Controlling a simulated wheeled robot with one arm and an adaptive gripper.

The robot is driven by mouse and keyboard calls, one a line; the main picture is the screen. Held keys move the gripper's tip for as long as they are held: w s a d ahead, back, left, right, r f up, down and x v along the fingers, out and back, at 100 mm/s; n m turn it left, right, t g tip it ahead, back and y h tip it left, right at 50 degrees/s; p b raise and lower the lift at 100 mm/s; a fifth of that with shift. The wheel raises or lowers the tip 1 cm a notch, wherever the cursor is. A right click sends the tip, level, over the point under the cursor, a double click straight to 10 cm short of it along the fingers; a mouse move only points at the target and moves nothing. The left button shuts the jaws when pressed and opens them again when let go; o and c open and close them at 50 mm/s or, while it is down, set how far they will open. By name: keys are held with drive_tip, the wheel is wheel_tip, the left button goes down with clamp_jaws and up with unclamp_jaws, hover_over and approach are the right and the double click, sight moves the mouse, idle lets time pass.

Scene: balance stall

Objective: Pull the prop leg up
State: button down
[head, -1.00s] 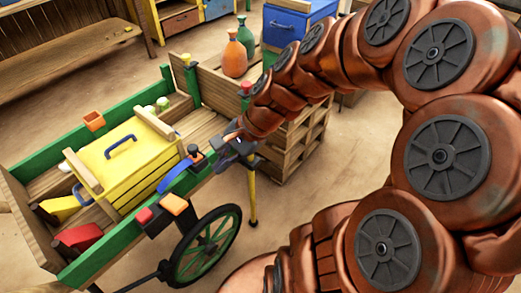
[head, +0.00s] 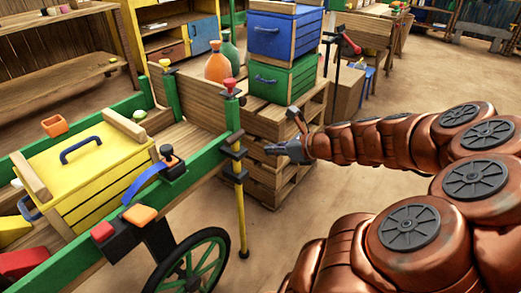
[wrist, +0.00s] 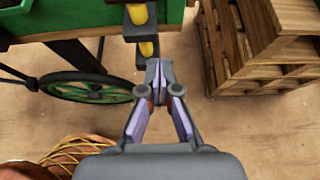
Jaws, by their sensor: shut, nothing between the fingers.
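The prop leg (head: 240,215) is a yellow upright rod at the cart's near right corner, running through dark brackets (head: 236,152). A red knob (head: 231,86) sits above it at the top of the corner post. Its foot is low, at or near the ground. My gripper (head: 270,150) is shut and empty, just right of the leg at bracket height, apart from it in the head view. In the wrist view, the closed fingertips (wrist: 159,70) are just below the leg's yellow part (wrist: 146,48) and dark brackets; whether they touch is unclear.
The green-sided cart (head: 195,168) carries a yellow crate (head: 80,165) and has a spoked wheel (head: 195,268). A wooden pallet stack (head: 285,185) stands behind the leg, with green and blue boxes on top. Open floor lies right of the pallets.

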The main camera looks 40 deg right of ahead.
drive_tip(key=b+x, duration=0.3)
drive_tip(key=x, duration=0.6)
drive_tip(key=shift+w+a+r+b, duration=0.1)
drive_tip(key=shift+w+r+b, duration=0.1)
drive_tip(key=shift+r, duration=0.45)
drive_tip(key=shift+w+a+r+b, duration=0.1)
drive_tip(key=shift+w+r+b, duration=0.1)
drive_tip(key=shift+r, duration=0.45)
drive_tip(key=shift+w+r+b, duration=0.1)
drive_tip(key=shift+r+b, duration=0.1)
drive_tip(key=shift+r, duration=0.45)
drive_tip(key=shift+r, duration=0.1)
